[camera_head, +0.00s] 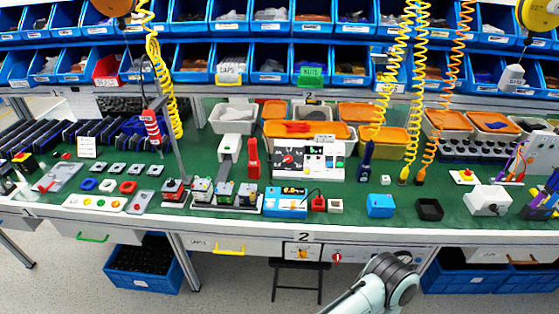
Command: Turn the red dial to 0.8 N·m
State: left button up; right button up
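A small round red knob (337,257) sits on the front panel below the table edge, near the middle. It looks like the red dial, but its scale and pointer are too small to read. A blue box (286,204) with a small lit display stands on the green table above it; its digits are not clearly legible. Part of one of my arms (385,287) comes in from the bottom, right of the red knob. Neither gripper shows in this view.
Blue parts bins (270,55) line the back. Coiled yellow (400,80) and orange hoses hang over the table. Switch boxes (225,192), a blue block (380,206) and a black block (429,209) stand near the front edge. A dark stool (300,280) is under the table. The floor in front is largely clear.

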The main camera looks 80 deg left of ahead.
aim_at(288, 159)
jog(key=u, duration=2.6)
